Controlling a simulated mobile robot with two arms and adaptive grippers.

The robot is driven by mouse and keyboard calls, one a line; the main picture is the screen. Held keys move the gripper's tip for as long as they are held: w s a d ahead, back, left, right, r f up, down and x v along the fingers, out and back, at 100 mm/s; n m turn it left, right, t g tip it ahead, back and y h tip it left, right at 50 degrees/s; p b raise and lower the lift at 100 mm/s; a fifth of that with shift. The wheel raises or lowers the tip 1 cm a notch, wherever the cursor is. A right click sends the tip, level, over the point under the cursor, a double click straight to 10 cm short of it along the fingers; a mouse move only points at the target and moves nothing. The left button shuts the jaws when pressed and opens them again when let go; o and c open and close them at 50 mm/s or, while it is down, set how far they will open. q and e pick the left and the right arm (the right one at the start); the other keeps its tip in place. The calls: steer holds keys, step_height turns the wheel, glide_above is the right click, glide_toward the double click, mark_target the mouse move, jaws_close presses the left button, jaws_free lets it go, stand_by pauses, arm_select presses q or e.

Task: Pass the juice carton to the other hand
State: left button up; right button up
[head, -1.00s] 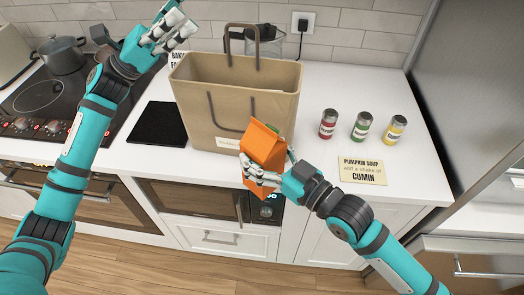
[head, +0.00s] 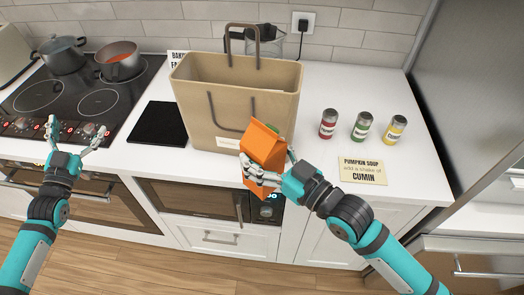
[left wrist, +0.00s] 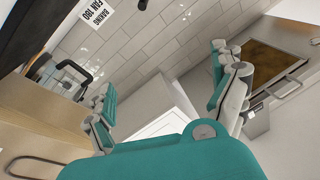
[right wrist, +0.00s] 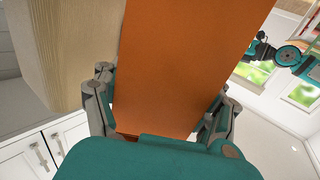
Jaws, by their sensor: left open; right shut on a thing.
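The orange juice carton (head: 262,146) is held in front of the paper bag, at the counter's front edge. My right gripper (head: 264,172) is shut on it, with fingers on both sides; in the right wrist view the carton (right wrist: 178,70) fills the space between the fingers. My left gripper (head: 75,132) is open and empty, in front of the stove's front edge, well to the left of the carton. The left wrist view shows its spread fingers with nothing between them and no carton.
A brown paper bag (head: 235,100) stands behind the carton. Three spice jars, red (head: 328,124), green (head: 362,126) and yellow (head: 395,130), stand at the right behind a note (head: 362,170). A black mat (head: 158,123) lies left of the bag. Two pots (head: 119,62) stand on the stove.

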arm_select(q)
steer(key=s+d+f+n+g, duration=0.35)
steer(key=s+d+f, duration=0.25)
steer(key=f, duration=0.6)
steer(key=s+d+f+n+g+h, duration=0.15)
steer(key=s+d+f+n, duration=0.45)
steer(key=f, duration=0.7)
steer(key=s+d+f+n+g, duration=0.3)
steer(key=s+d+f, duration=0.35)
steer(key=f, duration=0.55)
steer(key=s+d+f+m+g, duration=0.4)
steer(key=s+f+m+g, duration=0.1)
steer(key=s+f, duration=0.6)
steer(key=s+d+f+m+g, duration=0.5)
steer(key=s+f+m+g, duration=0.1)
steer(key=s+f, duration=0.5)
steer(key=s+m, duration=0.1)
steer(key=s, duration=0.1)
steer(key=shift+s+f, duration=0.2)
steer(key=shift+s, duration=0.1)
